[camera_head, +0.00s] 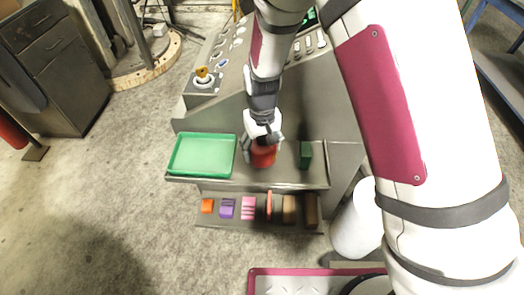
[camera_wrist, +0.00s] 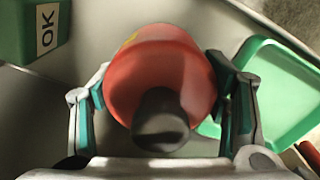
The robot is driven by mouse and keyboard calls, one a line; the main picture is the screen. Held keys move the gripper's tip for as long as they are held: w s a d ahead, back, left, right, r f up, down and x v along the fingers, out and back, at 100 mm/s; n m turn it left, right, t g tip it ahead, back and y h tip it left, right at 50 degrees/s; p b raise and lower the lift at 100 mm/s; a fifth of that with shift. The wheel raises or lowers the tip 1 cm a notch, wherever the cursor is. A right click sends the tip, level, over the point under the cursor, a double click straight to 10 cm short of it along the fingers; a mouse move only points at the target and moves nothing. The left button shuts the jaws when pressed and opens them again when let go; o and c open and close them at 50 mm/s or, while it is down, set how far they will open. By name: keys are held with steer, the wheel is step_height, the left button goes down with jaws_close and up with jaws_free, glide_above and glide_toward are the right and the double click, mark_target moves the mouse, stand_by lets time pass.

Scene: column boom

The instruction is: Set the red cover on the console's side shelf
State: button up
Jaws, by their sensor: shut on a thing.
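The red cover (camera_head: 263,156) is a round red piece with a dark knob. In the wrist view the red cover (camera_wrist: 160,75) sits between both fingers of my gripper (camera_wrist: 165,110), which is shut on it. In the head view my gripper (camera_head: 263,140) points down over the console's side shelf (camera_head: 283,177), with the cover between the green tray and a green block. Whether the cover touches the shelf cannot be told.
A green tray (camera_head: 203,155) lies left on the shelf. A dark green block (camera_head: 305,154) marked OK stands at the right. A lower ledge (camera_head: 240,223) holds several small coloured items. The console panel (camera_head: 225,50) with a yellow-topped knob (camera_head: 203,74) rises behind.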

steer(key=shift+f, duration=1)
steer(key=shift+f, duration=0.2)
steer(key=o, duration=1.3)
